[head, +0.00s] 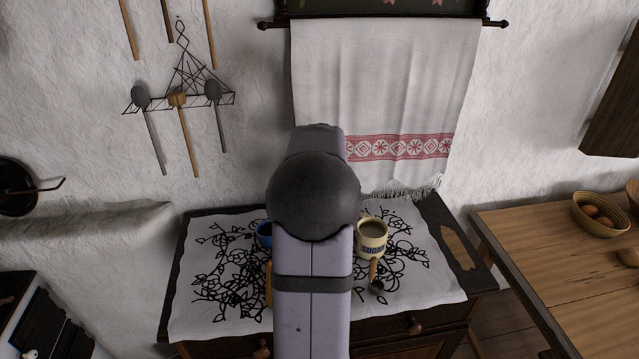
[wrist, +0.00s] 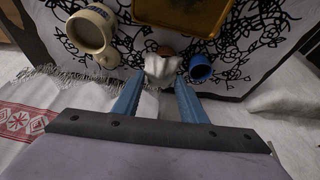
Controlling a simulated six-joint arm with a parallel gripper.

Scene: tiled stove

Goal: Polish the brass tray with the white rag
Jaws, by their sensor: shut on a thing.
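In the wrist view, my gripper (wrist: 159,92) has its two blue fingers on either side of a bunched white rag (wrist: 162,67) and is shut on it. The brass tray (wrist: 221,20) lies on the patterned cloth beyond the rag, partly cut off by the top edge. In the head view, my arm hides the gripper, the rag and most of the tray; only a thin yellow edge of the tray (head: 268,284) shows left of the arm. I cannot tell whether the rag touches the cloth.
A fringed towel (head: 385,90) hangs behind.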

